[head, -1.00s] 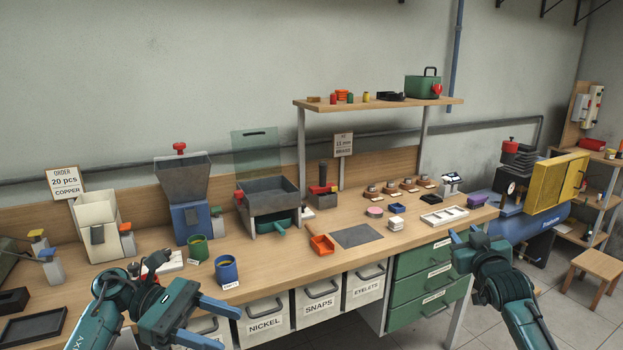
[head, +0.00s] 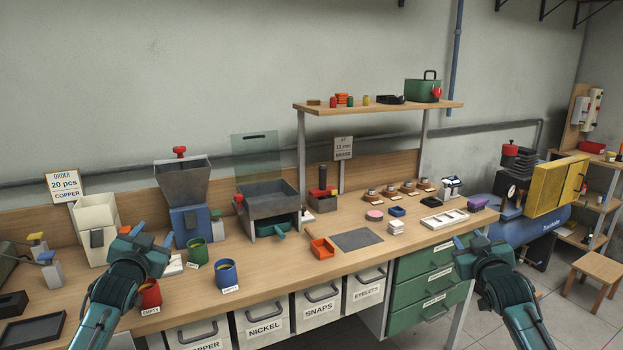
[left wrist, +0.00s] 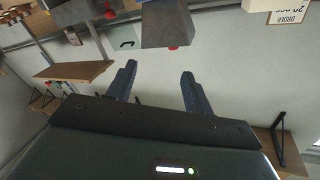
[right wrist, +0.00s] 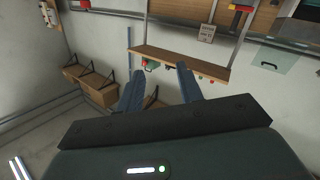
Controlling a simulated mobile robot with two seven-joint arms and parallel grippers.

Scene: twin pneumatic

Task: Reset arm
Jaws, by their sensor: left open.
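My left gripper (head: 152,240) is in the head view at the left, above the front part of the bench, near the red and green cups. In the left wrist view its two blue fingers (left wrist: 158,88) stand apart with nothing between them. My right gripper (head: 468,241) is in front of the green drawers at the bench's right end. In the right wrist view its two fingers (right wrist: 160,88) are apart and empty.
The bench (head: 290,268) holds a red cup (head: 150,294), green cup (head: 197,250), blue cup (head: 226,272), grey hopper (head: 183,180) and orange scoop (head: 321,248). A shelf (head: 380,106) stands above. The yellow-guarded compressor (head: 556,187) is at right. Floor shows at lower right.

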